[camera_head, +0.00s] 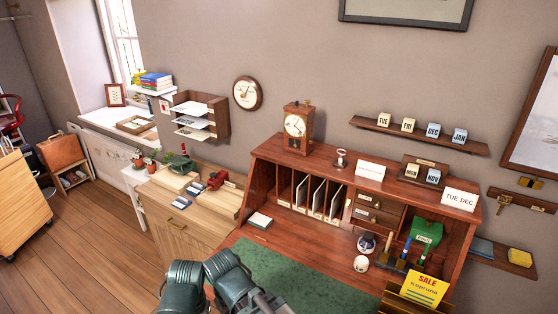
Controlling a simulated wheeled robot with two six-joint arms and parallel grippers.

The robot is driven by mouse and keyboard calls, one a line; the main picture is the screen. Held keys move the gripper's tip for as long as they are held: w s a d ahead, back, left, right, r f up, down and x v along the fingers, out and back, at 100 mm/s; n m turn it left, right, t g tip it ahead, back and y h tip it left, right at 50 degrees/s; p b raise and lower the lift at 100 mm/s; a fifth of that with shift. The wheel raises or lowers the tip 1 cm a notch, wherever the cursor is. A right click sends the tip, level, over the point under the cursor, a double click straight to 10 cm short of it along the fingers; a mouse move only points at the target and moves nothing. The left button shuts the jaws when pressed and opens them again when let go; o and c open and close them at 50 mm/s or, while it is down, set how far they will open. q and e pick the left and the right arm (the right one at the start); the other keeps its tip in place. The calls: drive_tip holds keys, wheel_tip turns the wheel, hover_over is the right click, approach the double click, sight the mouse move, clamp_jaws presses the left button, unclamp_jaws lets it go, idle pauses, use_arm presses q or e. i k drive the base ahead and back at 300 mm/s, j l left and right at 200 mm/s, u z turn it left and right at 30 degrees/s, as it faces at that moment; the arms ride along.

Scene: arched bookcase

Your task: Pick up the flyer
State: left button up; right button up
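The flyer (424,288) is a yellow card with red and dark lettering reading "SALE". It stands tilted at the lower right, at a wooden holder (396,300) by the front right of the desk; its lower edge is near the bottom of the picture. Dark green links of my arm show at the bottom centre, well to the left of the flyer. A greyish part at their end, seemingly my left gripper (268,302), is cut off by the bottom edge, so its fingers cannot be made out. My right gripper is not in view.
The wooden desk has a green mat (305,277), which is clear. Behind the flyer are an ink bottle (367,243), a round white jar (361,264), upright pens and a green box (427,232).

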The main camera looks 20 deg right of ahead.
sight(424, 289)
drive_tip(key=z, duration=2)
drive_tip(key=j+z, duration=0.2)
drive_tip(key=j, duration=0.2)
drive_tip(key=k+j+z, duration=0.1)
drive_tip(key=j+z, duration=0.15)
drive_tip(key=k+j+z, duration=0.2)
drive_tip(key=j, duration=0.3)
drive_tip(key=j+z, duration=0.2)
drive_tip(key=j, duration=0.15)
